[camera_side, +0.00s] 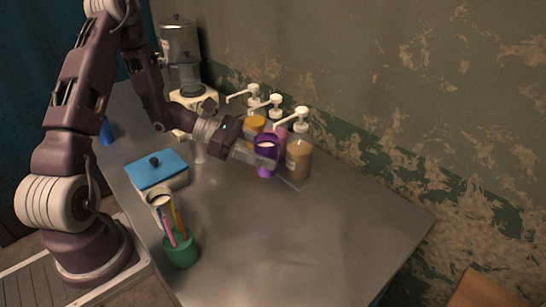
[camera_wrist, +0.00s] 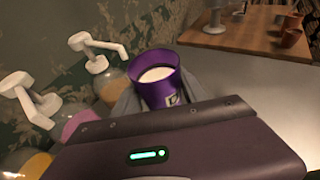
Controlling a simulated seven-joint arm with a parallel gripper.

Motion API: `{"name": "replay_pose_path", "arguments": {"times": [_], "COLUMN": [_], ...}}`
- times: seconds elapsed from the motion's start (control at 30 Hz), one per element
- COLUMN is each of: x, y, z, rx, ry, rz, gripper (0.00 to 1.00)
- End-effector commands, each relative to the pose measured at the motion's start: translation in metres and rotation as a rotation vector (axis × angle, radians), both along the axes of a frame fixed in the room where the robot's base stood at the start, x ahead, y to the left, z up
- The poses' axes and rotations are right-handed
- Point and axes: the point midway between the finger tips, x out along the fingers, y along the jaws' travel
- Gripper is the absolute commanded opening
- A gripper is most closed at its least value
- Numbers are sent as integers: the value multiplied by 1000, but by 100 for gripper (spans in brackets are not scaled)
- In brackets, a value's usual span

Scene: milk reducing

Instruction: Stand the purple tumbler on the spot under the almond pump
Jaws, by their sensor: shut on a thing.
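The purple tumbler (camera_side: 267,143) is upright, or nearly so, in my gripper (camera_side: 264,158). In the wrist view the tumbler (camera_wrist: 154,92) has white contents and sits between the grey fingers, which are shut on it. The tan pump bottle (camera_side: 299,160) stands just right of the tumbler in the side view, with its white pump (camera_side: 300,114) above. In the wrist view this bottle (camera_wrist: 112,87) is left of the tumbler. I cannot read which bottle is almond. I cannot make out the spot under its pump or tell whether the tumbler touches the counter.
An amber-yellow pump bottle (camera_side: 254,124) and a pink one (camera_wrist: 78,124) stand in the row by the wall. A blue-lidded box (camera_side: 157,169), a green cup of sticks (camera_side: 181,250) and a coffee machine (camera_side: 181,50) are leftward. The front-right counter (camera_side: 300,235) is clear.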

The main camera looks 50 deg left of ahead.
Motion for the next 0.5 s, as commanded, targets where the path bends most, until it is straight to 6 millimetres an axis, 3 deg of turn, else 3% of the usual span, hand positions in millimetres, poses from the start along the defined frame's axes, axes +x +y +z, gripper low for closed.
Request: {"name": "replay_pose_path", "arguments": {"times": [0.3,0.5], "x": [29,33], "y": [7,9], "z": [-16,-30], "rx": [9,11], "ry": [0,2], "rz": [-44,-49], "gripper": [0,0]}}
